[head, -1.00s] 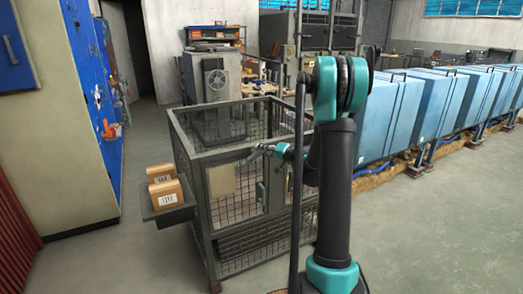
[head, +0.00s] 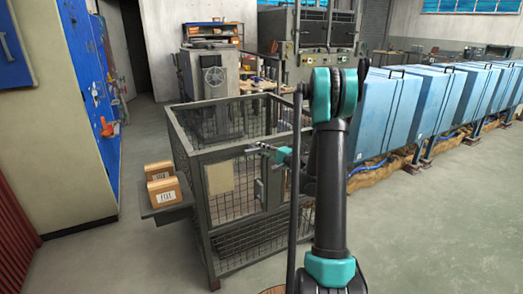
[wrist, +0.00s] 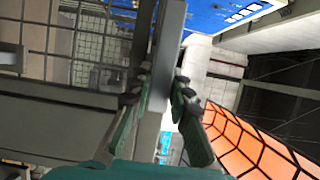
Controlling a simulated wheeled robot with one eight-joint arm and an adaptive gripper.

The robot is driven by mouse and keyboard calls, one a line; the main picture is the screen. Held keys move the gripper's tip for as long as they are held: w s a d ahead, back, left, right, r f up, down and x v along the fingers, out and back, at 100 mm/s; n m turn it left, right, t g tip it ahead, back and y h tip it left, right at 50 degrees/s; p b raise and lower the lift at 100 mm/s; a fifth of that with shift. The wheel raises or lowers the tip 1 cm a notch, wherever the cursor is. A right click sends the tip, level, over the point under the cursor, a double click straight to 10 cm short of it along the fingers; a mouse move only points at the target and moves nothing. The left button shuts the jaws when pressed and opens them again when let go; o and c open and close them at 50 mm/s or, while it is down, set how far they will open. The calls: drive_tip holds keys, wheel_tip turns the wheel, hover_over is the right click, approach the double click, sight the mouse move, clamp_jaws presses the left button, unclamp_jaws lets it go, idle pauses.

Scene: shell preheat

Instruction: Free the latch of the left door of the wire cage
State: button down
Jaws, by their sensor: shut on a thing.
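The wire cage (head: 208,155) stands in front of me, a grey frame with mesh sides. Its front carries a beige plate (head: 220,178) on the left and a small grey latch box (head: 259,189) near the middle. My gripper (head: 258,148) is at the height of the cage's front top rail, above the latch box. In the wrist view my gripper (wrist: 158,92) has a finger on each side of a grey bar (wrist: 168,50) and is shut on it. I cannot tell whether this bar is part of the latch or of the cage frame.
A side shelf (head: 165,212) with two cardboard boxes (head: 164,190) sticks out at the cage's left. Blue cases (head: 385,115) stand in a row on the right. A machine (head: 212,85) stands behind the cage. The floor at front right is clear.

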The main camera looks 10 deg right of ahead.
idle(0.3)
drive_tip(key=c, duration=1.4)
unclamp_jaws()
drive_tip(key=v, duration=1.2)
drive_tip(key=shift+f, duration=0.1)
